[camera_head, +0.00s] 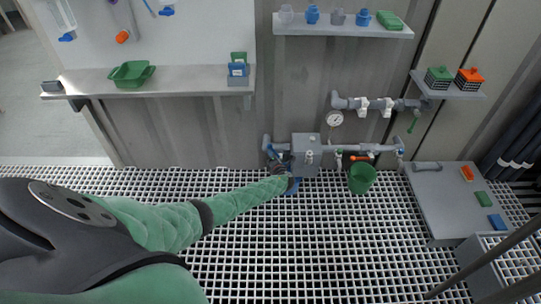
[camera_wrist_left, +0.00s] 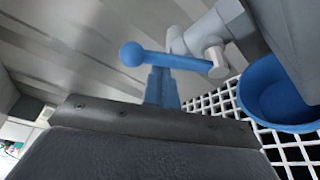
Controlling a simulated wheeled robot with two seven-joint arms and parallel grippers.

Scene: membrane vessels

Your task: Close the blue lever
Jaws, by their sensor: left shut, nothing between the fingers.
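The blue lever (camera_wrist_left: 150,57) has a round ball knob at its left end in the left wrist view. It runs roughly level to a grey valve fitting (camera_wrist_left: 207,50) on the right. My left gripper (camera_wrist_left: 162,88) is shut and empty, its blue fingertips just under the lever in that picture; I cannot tell whether they touch it. In the head view my left gripper (camera_head: 273,162) is at the left end of the lower pipe, beside the grey box (camera_head: 306,155). The lever is too small and covered there to make out. My right gripper is not in view.
A blue bucket (camera_wrist_left: 275,95) stands on the grating close to the valve, and a green bucket (camera_head: 362,178) stands further right. A pressure gauge (camera_head: 335,118) and upper pipe (camera_head: 352,104) are on the wall. A shelf (camera_head: 180,86) is at the left; the grating before the wall is mostly clear.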

